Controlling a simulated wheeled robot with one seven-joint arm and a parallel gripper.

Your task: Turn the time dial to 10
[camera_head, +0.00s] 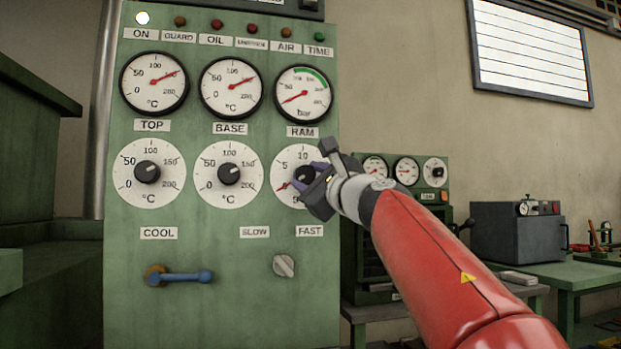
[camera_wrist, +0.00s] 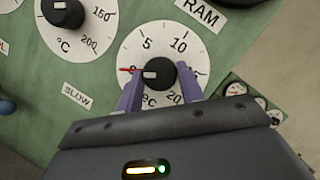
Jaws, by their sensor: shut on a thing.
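The time dial (camera_head: 291,160) is the right-hand white dial on the green panel, with numbers 5 and 10 visible. In the wrist view the dial (camera_wrist: 165,38) shows 5, 10, 20 and part of "sec". Its black knob (camera_wrist: 153,68) has a white mark pointing left in that view. A red hand (camera_wrist: 126,70) lies on the same side, below the 5 and away from the 10. My gripper (camera_wrist: 160,85) has one purple finger on each side of the knob and is shut on it. In the head view, my gripper (camera_head: 314,178) hides the dial's right part.
Two similar dials, top (camera_head: 147,191) and base (camera_head: 228,193), sit to the left. Three gauges are above. A blue-handled lever (camera_head: 185,277) and a slow/fast switch (camera_head: 284,265) are below. A smaller green machine (camera_head: 433,170) stands behind my arm.

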